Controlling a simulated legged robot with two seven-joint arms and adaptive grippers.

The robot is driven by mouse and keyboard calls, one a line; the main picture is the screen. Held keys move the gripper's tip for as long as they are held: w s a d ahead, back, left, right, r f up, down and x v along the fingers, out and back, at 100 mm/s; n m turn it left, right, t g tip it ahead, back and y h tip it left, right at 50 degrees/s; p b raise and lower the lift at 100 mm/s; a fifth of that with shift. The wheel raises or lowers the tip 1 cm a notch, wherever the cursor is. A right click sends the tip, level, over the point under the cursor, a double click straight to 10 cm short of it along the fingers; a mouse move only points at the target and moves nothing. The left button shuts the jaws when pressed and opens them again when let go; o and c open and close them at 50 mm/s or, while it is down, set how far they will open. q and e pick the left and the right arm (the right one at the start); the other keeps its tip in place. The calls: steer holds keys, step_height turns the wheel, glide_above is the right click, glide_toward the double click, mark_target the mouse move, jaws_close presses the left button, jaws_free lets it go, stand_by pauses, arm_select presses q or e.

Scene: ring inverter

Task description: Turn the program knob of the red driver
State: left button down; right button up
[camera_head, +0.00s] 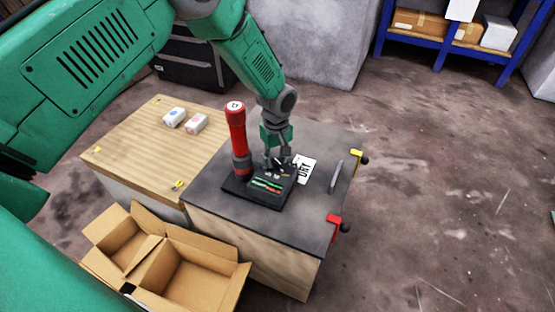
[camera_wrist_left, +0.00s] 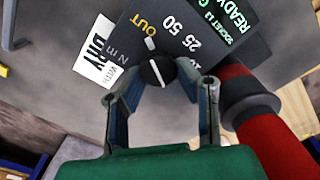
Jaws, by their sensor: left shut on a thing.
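The red driver (camera_head: 237,128) stands upright in a grey collar at the left of a black base panel (camera_head: 236,186) on the dark tabletop. In the left wrist view its red body (camera_wrist_left: 275,140) lies at the lower right. The black program knob (camera_wrist_left: 157,72) with a white line shows between my fingers there, beside the panel's markings OUT, 50, 25 and N m. My left gripper (camera_head: 278,162) reaches down onto the panel, right of the driver. Its fingertips (camera_wrist_left: 160,75) are shut on the knob from both sides. My right gripper is in neither view.
A white card (camera_head: 305,168) lies against the panel's far right side. A grey bar (camera_head: 336,176), a yellow clamp (camera_head: 357,157) and a red clamp (camera_head: 337,226) are at the right. A wooden table (camera_head: 140,148) with small boxes adjoins left; open cartons (camera_head: 190,280) stand in front.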

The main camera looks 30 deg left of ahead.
arm_select(q)
steer(key=shift+s+d, duration=0.3)
steer(key=shift+d, duration=0.15)
steer(key=shift+a, duration=0.15)
steer(key=shift+m, duration=0.4)
steer(key=shift+r+m+p, duration=0.15)
steer(key=shift+m+p, duration=0.6)
steer(key=shift+m, duration=0.15)
steer(key=m+p, duration=0.1)
steer(key=m, duration=0.3)
steer(key=shift+w, duration=0.1)
steer(key=m+p, duration=0.1)
steer(key=m, duration=0.3)
steer(key=shift+m, duration=0.4)
steer(key=m, duration=0.4)
steer(key=shift+w+a+p, duration=0.1)
steer(key=shift+p, duration=0.3)
steer(key=shift+m, duration=0.3)
